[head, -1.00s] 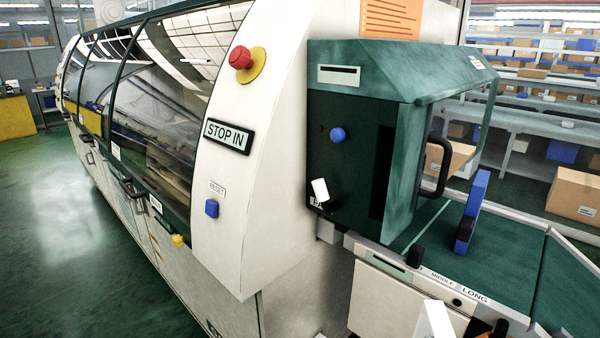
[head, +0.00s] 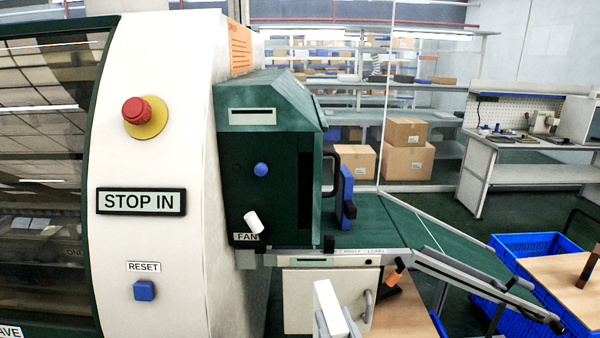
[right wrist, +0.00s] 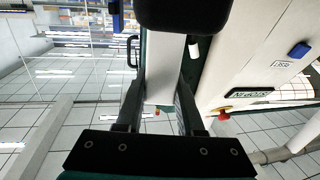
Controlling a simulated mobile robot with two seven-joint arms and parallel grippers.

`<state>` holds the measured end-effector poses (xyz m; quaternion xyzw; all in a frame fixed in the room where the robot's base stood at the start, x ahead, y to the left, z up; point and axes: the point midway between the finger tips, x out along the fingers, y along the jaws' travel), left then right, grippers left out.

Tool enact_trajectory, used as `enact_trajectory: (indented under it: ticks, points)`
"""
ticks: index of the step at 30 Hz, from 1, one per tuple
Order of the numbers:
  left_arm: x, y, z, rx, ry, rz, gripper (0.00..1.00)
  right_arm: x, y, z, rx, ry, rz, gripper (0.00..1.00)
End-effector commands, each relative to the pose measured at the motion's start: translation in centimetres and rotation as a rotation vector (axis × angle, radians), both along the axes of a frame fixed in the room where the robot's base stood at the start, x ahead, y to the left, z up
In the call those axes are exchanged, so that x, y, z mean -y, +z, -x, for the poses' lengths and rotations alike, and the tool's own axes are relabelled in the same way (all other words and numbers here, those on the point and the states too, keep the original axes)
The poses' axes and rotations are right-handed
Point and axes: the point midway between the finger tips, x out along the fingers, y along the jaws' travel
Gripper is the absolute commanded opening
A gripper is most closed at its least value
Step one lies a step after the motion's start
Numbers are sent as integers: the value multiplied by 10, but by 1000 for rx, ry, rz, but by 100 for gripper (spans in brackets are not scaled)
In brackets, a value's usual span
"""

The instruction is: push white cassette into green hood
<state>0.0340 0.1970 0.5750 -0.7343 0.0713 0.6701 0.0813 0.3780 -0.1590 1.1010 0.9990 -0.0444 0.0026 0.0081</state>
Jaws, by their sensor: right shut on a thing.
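The green hood (head: 262,150) is at the inlet end of the white machine, just left of the middle in the head view. A dark upright opening (head: 305,190) shows in its right side. The white cassette (head: 327,303) is low in the head view, in front of the machine and apart from the hood. My right gripper (head: 340,322) is shut on it; the gripper is mostly cut off by the bottom edge. In the right wrist view the white cassette (right wrist: 165,72) lies between the two fingers (right wrist: 160,95). My left gripper is not in view.
A blue upright piece (head: 346,192) stands on the green table beside the hood opening. A rail (head: 480,280) slopes down right. A blue crate (head: 545,252) and a wooden top (head: 560,285) are at the lower right. Shelves with cartons (head: 405,145) stand behind.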

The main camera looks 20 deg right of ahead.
Motion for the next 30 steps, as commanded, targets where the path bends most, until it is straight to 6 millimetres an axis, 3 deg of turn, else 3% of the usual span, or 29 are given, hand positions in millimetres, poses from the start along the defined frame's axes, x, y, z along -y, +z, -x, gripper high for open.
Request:
enact_trajectory:
  ticks: [1, 18, 24, 30]
  points:
    - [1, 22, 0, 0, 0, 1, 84, 1, 21, -11, 5, -17, 0, 0]
    - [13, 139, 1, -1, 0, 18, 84, -1, 140, -112, 1, -154, -9, 0]
    - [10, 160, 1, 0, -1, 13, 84, -5, 165, -132, -2, -175, -13, 0]
    - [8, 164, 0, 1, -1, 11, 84, -7, 171, -138, -4, -181, -14, 0]
